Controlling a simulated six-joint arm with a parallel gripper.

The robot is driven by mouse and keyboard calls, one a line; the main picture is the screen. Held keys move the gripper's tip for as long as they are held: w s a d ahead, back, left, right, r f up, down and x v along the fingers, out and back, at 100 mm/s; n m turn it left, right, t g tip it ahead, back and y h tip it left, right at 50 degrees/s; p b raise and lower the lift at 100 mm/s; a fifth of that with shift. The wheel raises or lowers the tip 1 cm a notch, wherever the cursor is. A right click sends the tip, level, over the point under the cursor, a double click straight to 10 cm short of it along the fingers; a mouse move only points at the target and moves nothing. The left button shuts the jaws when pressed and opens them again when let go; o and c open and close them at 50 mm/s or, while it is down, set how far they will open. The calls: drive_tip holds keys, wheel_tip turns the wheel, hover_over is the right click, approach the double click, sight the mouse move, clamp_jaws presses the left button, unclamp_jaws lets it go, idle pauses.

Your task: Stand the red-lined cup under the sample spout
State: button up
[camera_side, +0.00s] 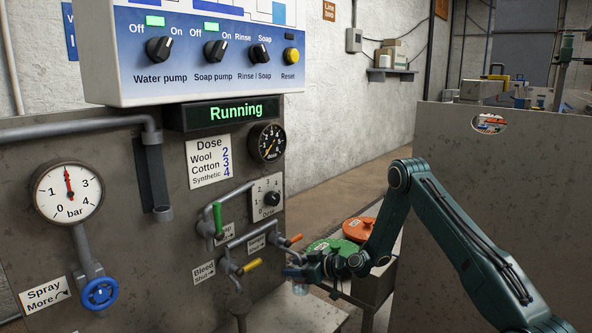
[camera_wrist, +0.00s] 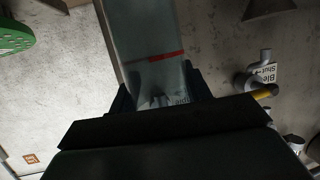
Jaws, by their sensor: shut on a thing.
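A clear cup with a red line (camera_wrist: 152,58) is held between the fingers of my gripper (camera_wrist: 160,92) in the wrist view. In the side view my gripper (camera_side: 300,271) is low at the right end of the machine panel, and the cup (camera_side: 300,289) shows small below it. The valve with the orange handle (camera_side: 291,240) is just above my gripper, beside a small label (camera_side: 256,243) too small to read surely. Its spout outlet is hard to make out near the gripper, so I cannot tell whether the cup is under it.
The bleed valve's yellow handle (camera_side: 251,265) is left of my gripper; it also shows in the wrist view (camera_wrist: 265,92). A green lever (camera_side: 218,217) is above it. Green (camera_side: 333,249) and orange (camera_side: 360,228) drum lids lie behind my gripper. The display reads Running (camera_side: 235,113).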

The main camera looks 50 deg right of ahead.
sight(296, 283)
drive_tip(key=shift+f, duration=1.05)
drive_tip(key=shift+f, duration=0.15)
drive_tip(key=shift+f, duration=1.45)
drive_tip(key=shift+w+f, duration=0.15)
drive_tip(key=shift+f, duration=0.2)
drive_tip(key=shift+f, duration=0.15)
drive_tip(key=o, duration=1)
drive_tip(key=shift+r, duration=0.2)
drive_tip(key=shift+v, duration=6)
